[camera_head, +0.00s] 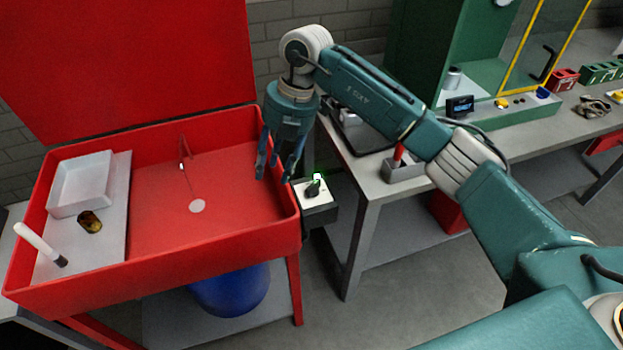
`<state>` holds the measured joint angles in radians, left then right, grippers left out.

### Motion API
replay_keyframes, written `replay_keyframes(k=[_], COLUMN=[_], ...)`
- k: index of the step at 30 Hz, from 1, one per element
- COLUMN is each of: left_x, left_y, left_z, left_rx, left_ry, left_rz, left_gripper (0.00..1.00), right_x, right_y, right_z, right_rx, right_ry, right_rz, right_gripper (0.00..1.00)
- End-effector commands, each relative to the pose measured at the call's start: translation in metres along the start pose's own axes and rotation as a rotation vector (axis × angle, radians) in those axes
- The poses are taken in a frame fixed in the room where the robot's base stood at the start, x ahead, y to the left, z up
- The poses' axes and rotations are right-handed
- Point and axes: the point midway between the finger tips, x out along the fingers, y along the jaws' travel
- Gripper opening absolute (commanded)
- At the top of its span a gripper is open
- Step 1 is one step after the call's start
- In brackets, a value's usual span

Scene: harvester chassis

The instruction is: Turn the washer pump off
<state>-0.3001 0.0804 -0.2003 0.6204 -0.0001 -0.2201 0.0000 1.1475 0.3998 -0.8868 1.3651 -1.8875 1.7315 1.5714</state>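The red parts washer (285,238) stands at the left with its lid raised. On its right side is a small box with a white face and a black rotary switch (313,188). My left gripper is not in view.
A white tray (80,184), an amber jar (90,221) and a white-handled brush (40,244) lie on the washer's left shelf. A grey workbench (372,186) stands close to the right of the switch. A blue drum (230,292) sits below the washer.

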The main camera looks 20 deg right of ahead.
Motion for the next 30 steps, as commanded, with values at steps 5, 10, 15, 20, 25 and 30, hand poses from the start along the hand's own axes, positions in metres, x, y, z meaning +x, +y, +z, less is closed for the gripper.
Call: replay_keyframes(k=[5, 10, 15, 20, 25, 30], left_x=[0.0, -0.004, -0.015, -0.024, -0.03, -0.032], left_y=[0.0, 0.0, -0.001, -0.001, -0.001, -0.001], left_z=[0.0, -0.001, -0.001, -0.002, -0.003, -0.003], left_rx=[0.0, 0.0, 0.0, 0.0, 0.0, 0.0], left_ry=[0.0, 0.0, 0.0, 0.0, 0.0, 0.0], left_rz=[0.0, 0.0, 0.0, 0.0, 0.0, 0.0], left_gripper=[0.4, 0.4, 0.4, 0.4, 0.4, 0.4], right_x=[-0.042, -0.04, -0.013, 0.017, 0.041, 0.053], right_y=[-0.041, -0.052, -0.058, -0.064, -0.069, -0.071], right_z=[0.055, 0.064, 0.068, 0.073, 0.078, 0.081], right_rx=[0.159, 0.189, 0.186, 0.185, 0.183, 0.183], right_ry=[-0.188, -0.213, -0.209, -0.209, -0.21, -0.211], right_rz=[-0.175, -0.206, -0.206, -0.204, -0.202, -0.2], right_gripper=[0.38, 0.38, 0.38, 0.38, 0.38, 0.38])
